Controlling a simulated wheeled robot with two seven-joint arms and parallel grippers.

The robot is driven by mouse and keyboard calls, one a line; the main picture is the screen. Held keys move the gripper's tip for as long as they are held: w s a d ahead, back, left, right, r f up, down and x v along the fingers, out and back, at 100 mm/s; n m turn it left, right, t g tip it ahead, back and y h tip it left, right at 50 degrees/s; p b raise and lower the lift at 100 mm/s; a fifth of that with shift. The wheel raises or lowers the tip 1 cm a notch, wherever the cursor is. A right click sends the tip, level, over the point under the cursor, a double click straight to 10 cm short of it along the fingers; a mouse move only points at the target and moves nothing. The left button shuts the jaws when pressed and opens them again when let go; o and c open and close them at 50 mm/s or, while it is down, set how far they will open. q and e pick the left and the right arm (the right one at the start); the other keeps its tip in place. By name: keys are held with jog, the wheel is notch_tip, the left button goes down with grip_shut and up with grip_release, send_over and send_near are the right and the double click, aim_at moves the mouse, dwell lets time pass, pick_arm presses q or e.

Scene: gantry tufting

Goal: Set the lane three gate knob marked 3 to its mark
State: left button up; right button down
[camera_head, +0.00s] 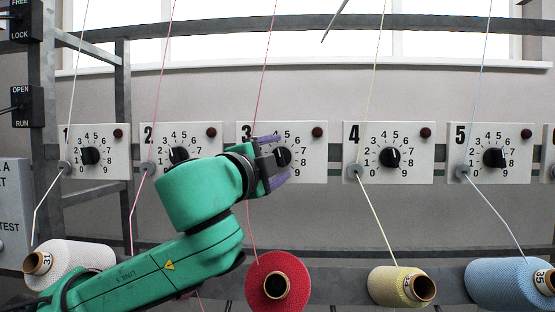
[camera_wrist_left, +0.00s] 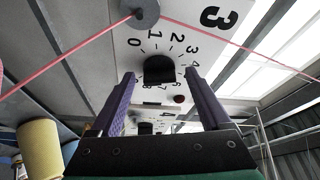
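The lane three panel (camera_head: 309,142), marked 3, carries a dark dial knob (camera_head: 284,157) ringed by numbers. My left gripper (camera_head: 273,161) is in front of it and hides the left part of its dial. In the left wrist view the knob (camera_wrist_left: 158,70) shows between and beyond the two purple fingers of the gripper (camera_wrist_left: 158,78). The fingers are spread, with a gap on each side of the knob, and hold nothing. The knob's pointer setting cannot be read. My right gripper is in neither view.
Similar panels for lane two (camera_head: 205,148), lane four (camera_head: 420,150) and lane five (camera_head: 515,150) flank it. Red thread (camera_wrist_left: 85,50) passes through a grey eyelet (camera_wrist_left: 146,12) near the knob. A red spool (camera_head: 258,290) and yellow spool (camera_head: 385,285) sit below.

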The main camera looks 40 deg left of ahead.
pick_arm(q)
jog(key=shift+a, duration=0.1)
jog(key=shift+f, duration=0.1)
jog(key=shift+s+b, duration=0.2)
jog(key=shift+b, duration=0.15)
jog(key=b+v, duration=0.5)
jog(key=v, duration=0.9)
